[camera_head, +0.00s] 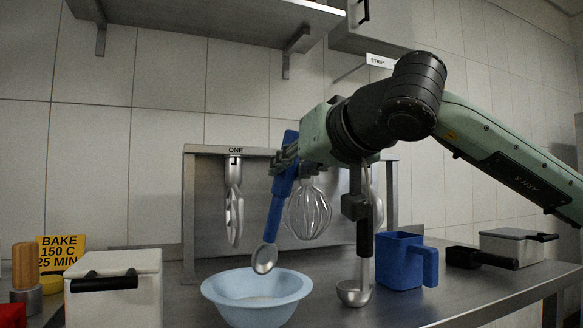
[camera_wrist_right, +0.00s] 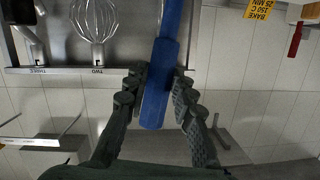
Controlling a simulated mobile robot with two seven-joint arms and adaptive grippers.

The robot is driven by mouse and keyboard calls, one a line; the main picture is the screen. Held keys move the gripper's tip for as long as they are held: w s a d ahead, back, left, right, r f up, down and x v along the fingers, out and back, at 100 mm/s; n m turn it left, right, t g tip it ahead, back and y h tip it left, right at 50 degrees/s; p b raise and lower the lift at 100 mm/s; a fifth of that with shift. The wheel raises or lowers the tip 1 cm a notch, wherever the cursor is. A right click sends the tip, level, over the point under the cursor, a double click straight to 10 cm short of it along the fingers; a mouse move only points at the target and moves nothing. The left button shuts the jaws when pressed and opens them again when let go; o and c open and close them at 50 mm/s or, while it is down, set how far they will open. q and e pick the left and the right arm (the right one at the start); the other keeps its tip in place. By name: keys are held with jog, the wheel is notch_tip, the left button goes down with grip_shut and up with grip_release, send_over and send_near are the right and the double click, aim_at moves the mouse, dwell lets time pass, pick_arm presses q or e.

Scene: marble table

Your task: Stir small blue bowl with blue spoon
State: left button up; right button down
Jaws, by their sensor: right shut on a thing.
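The small blue bowl (camera_head: 257,296) is light blue and stands on the counter at the lower middle of the head view. The blue spoon (camera_head: 275,215) has a blue handle and a metal scoop. It hangs scoop down, with the scoop just above the bowl's back rim in the picture. My right gripper (camera_head: 287,160) is shut on the upper handle. In the right wrist view the blue handle (camera_wrist_right: 155,95) runs between the fingers of my right gripper (camera_wrist_right: 158,97). The spoon's scoop is out of that view. My left gripper is not in view.
A metal rack (camera_head: 188,215) behind the bowl holds a whisk (camera_head: 308,212) and other utensils. A ladle (camera_head: 354,292) and a blue mug (camera_head: 400,262) are right of the bowl. A white lidded container (camera_head: 115,295) is at left. A grey lidded box (camera_head: 515,246) is at far right.

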aim_at(292, 136)
jog(key=shift+r, duration=0.1)
notch_tip(292, 136, up, 5)
jog(key=p, duration=0.3)
jog(key=shift+p, duration=0.3)
jog(key=shift+f, duration=0.25)
dwell(0.7)
